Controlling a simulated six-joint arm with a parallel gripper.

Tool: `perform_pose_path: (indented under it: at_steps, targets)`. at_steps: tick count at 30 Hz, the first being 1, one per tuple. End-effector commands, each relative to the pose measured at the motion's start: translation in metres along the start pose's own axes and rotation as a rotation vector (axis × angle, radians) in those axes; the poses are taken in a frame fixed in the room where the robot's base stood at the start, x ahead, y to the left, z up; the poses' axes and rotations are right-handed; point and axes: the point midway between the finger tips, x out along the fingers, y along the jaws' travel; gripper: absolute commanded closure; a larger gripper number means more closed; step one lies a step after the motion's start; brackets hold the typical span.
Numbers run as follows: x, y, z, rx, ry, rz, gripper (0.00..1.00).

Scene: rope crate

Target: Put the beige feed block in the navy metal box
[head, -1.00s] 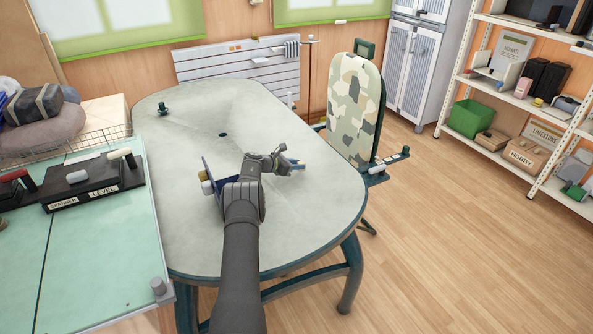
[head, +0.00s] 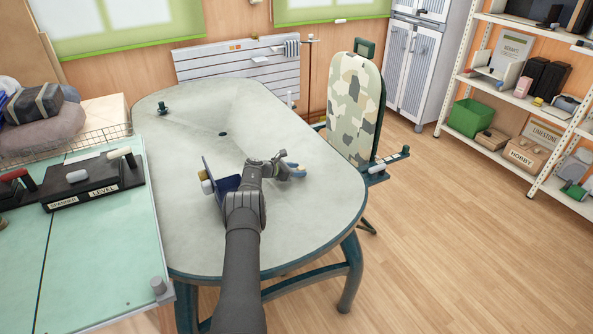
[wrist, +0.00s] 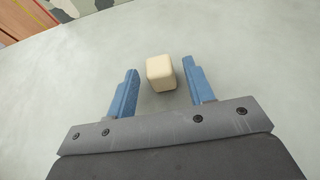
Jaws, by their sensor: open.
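The beige feed block (wrist: 161,73) is a small rounded cube on the pale tabletop. In the wrist view it sits between the tips of my gripper (wrist: 158,78), nearer the right finger, with a gap on the left. My gripper (head: 294,169) is open and holds nothing. In the head view it hangs low over the right part of the table, where the block is largely hidden. The navy metal box (head: 228,184) stands left of my gripper, its lid raised on the left side. My arm hides part of the box, and its inside is not clear.
The grey-green table (head: 190,125) is mostly bare, with a small dark green fitting (head: 163,108) at its far left. A camouflage-patterned chair (head: 354,108) stands at the right edge. A teal bench (head: 95,240) with a black tool rack (head: 85,192) is at left.

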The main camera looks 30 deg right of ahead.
Motion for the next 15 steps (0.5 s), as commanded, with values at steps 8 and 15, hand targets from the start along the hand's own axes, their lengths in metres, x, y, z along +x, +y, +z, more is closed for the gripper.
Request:
perform_pose_path:
  at_steps: [8, 15]
  targets:
    - [-0.016, 0.001, 0.001, -0.001, 0.001, 0.002, 0.52]
    - [-0.047, 0.001, 0.001, -0.002, 0.001, 0.002, 0.52]
